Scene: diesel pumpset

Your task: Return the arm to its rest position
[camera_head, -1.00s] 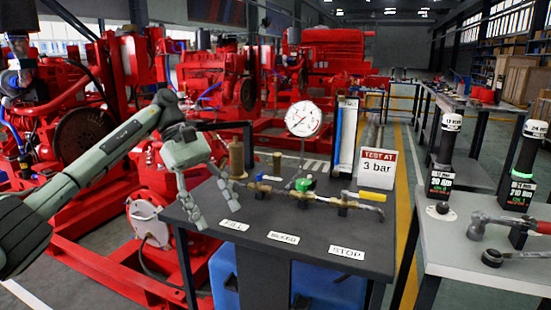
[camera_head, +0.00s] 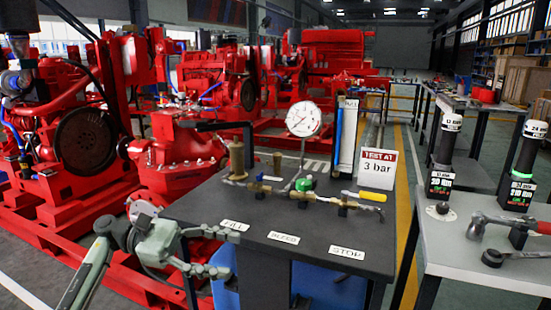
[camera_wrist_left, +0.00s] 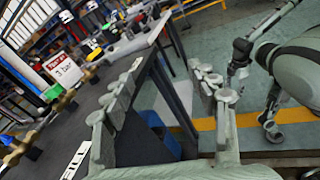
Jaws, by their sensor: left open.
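My left gripper (camera_head: 234,250) is in the lower left of the head view, at the left front edge of the dark test bench (camera_head: 310,228). Its two jointed fingers are spread apart, with nothing between them. The left wrist view also shows these open fingers (camera_wrist_left: 168,75), with the bench edge and a leg behind them. Grey-green arm parts of mine stand at the right of that view; the state of the right gripper cannot be made out there.
The bench carries a brass valve line with a yellow handle (camera_head: 372,196), a pressure gauge (camera_head: 303,119) and a "3 bar" sign (camera_head: 377,169). A red pumpset (camera_head: 180,160) stands behind the gripper. A grey table (camera_head: 470,250) with tools is at the right.

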